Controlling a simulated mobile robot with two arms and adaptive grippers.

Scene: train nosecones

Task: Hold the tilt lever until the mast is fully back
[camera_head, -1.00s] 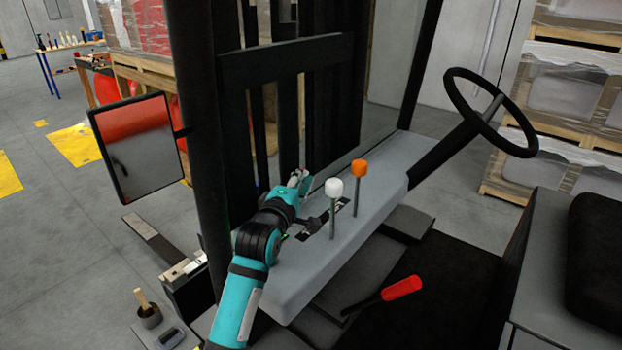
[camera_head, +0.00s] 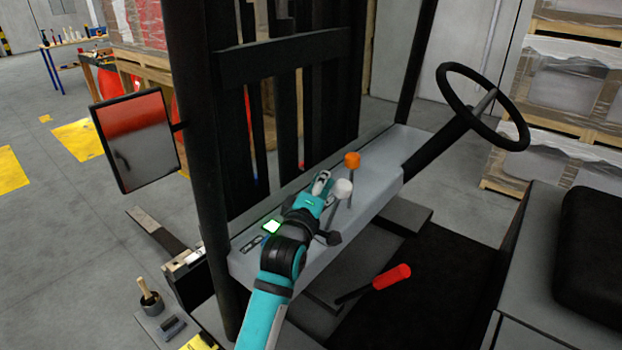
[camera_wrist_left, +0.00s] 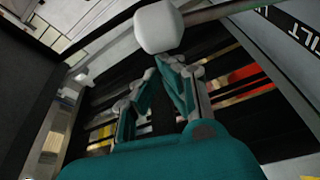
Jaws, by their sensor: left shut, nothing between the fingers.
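The lever with the white knob (camera_head: 343,188) stands on the grey console, partly hidden by my left gripper. In the wrist view the white knob (camera_wrist_left: 158,27) is right ahead of the fingertips, and a "TILT" label (camera_wrist_left: 298,38) shows beside its shaft. My left gripper (camera_head: 322,182) is shut and empty, close against the left side of this knob; I cannot tell whether it touches. The orange-knobbed lever (camera_head: 352,160) stands just behind. The black mast (camera_head: 285,62) rises beyond the console; its exact tilt is hard to judge. My right gripper is out of view.
The steering wheel (camera_head: 482,105) is at the right. A red-handled lever (camera_head: 392,277) sticks out below the console. A mirror (camera_head: 137,140) hangs left of the mast. The black seat (camera_head: 590,255) is at the lower right.

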